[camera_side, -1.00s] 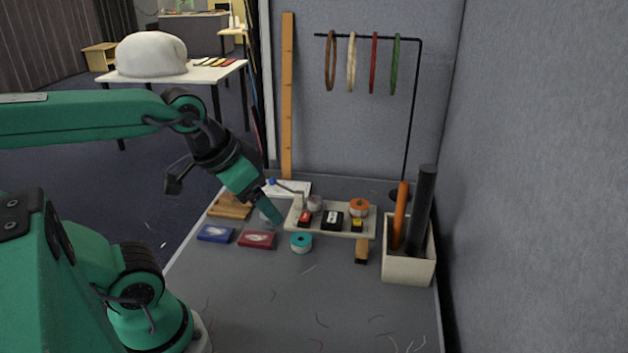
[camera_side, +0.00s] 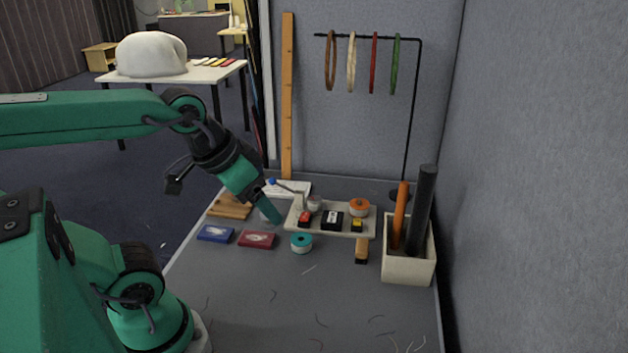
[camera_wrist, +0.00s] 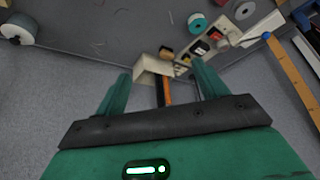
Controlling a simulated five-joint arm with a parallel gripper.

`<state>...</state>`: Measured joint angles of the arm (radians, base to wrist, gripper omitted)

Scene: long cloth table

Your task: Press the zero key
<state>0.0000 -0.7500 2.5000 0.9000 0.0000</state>
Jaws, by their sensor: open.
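A pale panel (camera_side: 345,232) on the grey table carries a red key (camera_side: 305,217), a black key with a white mark (camera_side: 332,220) and a yellow key (camera_side: 357,225). The marks are too small to read, so I cannot tell which is the zero key. In the wrist view the panel (camera_wrist: 224,27) is beyond the fingers, with the red key (camera_wrist: 214,35), black key (camera_wrist: 199,47) and yellow key (camera_wrist: 186,58). My gripper (camera_side: 271,214) points down just left of the panel. Its fingers (camera_wrist: 160,85) are apart with nothing held between them.
An orange-topped spool (camera_side: 359,206) and a blue-knobbed lever (camera_side: 285,186) are at the panel. A teal spool (camera_side: 301,242), red box (camera_side: 257,239) and blue box (camera_side: 216,233) lie in front. A cream bin (camera_side: 408,267) holds tubes at right. The front table is mostly clear.

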